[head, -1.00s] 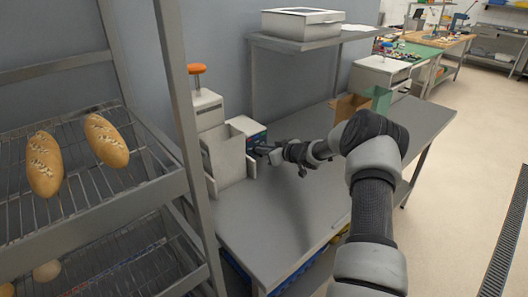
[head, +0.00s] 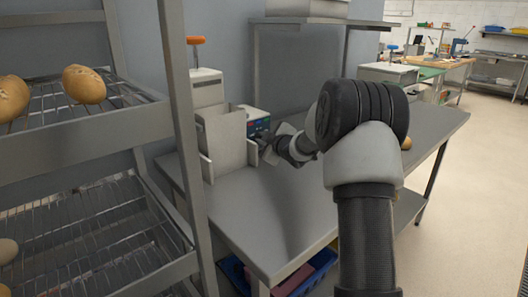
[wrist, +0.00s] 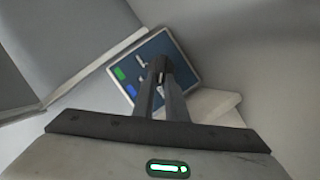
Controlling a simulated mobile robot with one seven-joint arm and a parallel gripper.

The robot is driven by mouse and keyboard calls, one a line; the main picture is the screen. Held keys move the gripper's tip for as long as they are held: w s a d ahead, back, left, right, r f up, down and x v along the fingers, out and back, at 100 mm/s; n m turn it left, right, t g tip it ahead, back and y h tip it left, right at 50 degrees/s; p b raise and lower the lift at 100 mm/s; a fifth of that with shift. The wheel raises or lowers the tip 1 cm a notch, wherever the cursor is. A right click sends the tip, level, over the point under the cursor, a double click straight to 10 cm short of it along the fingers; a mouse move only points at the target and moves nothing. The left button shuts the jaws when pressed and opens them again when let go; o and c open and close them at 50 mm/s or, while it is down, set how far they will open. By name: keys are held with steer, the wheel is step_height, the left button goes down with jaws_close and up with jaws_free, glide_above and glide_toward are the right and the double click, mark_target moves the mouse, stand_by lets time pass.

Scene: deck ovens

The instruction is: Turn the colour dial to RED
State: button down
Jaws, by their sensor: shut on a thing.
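A white box with a blue control panel (head: 259,125) stands on the steel table against the wall, partly behind a light grey upright plate. In the wrist view the panel (wrist: 180,55) appears tilted, with a green patch (wrist: 120,74), a blue patch (wrist: 131,90) and small pale marks. My gripper (wrist: 160,76) has its fingertips together at the panel, closed around a dark dial (wrist: 158,64). The fingers hide most of the dial, and I cannot tell which colour it points to. In the head view my gripper (head: 264,144) is at the panel's front, small and dark.
The light grey plate (head: 222,142) stands just left of my gripper. A bread rack (head: 180,120) with loaves (head: 84,84) is at the left. A shelf (head: 310,21) stands above the table's back. The steel table (head: 240,215) is clear in front.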

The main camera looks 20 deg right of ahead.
steer(key=shift+a+n+b, duration=0.2)
steer(key=shift+n+b, duration=0.15)
steer(key=shift+n, duration=0.15)
steer(key=shift+r+t+h, duration=0.1)
steer(key=shift+t+h, duration=0.2)
steer(key=c, duration=1.8)
jaws_free()
steer(key=shift+w+f, duration=0.15)
steer(key=shift+f, duration=0.15)
steer(key=shift+s+d+r, duration=0.1)
steer(key=shift+s, duration=0.25)
steer(key=p+v, duration=0.2)
steer(key=v, duration=1.4)
steer(key=shift+s, duration=0.4)
steer(key=shift+r, duration=0.15)
